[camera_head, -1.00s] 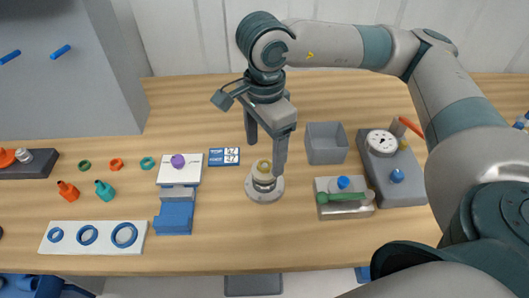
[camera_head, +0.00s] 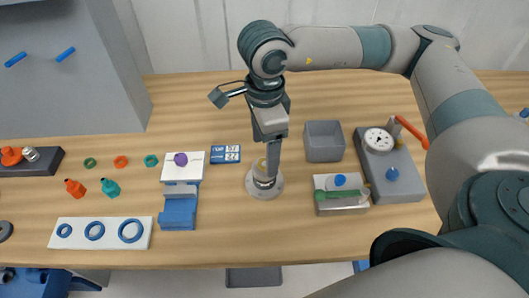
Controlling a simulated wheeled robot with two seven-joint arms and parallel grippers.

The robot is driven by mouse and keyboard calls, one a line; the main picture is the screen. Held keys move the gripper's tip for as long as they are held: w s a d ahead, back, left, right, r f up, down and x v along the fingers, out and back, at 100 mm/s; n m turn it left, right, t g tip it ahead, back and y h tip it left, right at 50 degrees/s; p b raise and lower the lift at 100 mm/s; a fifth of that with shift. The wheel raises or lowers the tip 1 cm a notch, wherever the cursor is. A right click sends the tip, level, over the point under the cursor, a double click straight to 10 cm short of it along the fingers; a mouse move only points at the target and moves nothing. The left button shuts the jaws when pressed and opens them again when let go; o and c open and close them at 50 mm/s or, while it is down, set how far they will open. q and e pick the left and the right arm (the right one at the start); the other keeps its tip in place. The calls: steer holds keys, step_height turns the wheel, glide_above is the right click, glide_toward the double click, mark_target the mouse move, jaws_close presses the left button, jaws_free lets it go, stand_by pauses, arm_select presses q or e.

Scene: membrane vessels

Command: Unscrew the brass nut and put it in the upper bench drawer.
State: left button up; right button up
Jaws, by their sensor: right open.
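The brass nut (camera_head: 261,164) sits on a small upright metal post on a round grey flange (camera_head: 264,190) in the middle of the bench. It is partly hidden behind a finger of my right gripper (camera_head: 268,158). That gripper points down at the nut, with the near finger in front of its right side. The far finger is mostly hidden, and I cannot tell whether either finger touches the nut. My right gripper is open. A grey drawer-like shape (camera_head: 253,278) shows below the bench front edge; I cannot tell which drawer it is. My left gripper is not in view.
A grey gauge block (camera_head: 392,182) is further right. A blue vise-like fixture (camera_head: 178,212) stands left. Bare wood lies in front of the flange.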

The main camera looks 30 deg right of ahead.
mark_target(264, 162)
steer(key=shift+r+m, duration=0.1)
steer(key=shift+m, duration=0.2)
steer(key=shift+f+m+p, duration=0.2)
steer(key=shift+m+p, duration=0.2)
steer(key=shift+p, duration=0.05)
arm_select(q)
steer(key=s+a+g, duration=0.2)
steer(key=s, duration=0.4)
arm_select(e)
steer(key=shift+f, duration=0.1)
steer(key=shift+f+b, duration=0.7)
steer(key=shift+b, duration=0.5)
steer(key=shift+f+b, duration=0.35)
steer(key=shift+b, duration=0.05)
steer(key=shift+f+b, duration=0.3)
steer(key=shift+b, duration=0.15)
steer(key=shift+f, duration=0.1)
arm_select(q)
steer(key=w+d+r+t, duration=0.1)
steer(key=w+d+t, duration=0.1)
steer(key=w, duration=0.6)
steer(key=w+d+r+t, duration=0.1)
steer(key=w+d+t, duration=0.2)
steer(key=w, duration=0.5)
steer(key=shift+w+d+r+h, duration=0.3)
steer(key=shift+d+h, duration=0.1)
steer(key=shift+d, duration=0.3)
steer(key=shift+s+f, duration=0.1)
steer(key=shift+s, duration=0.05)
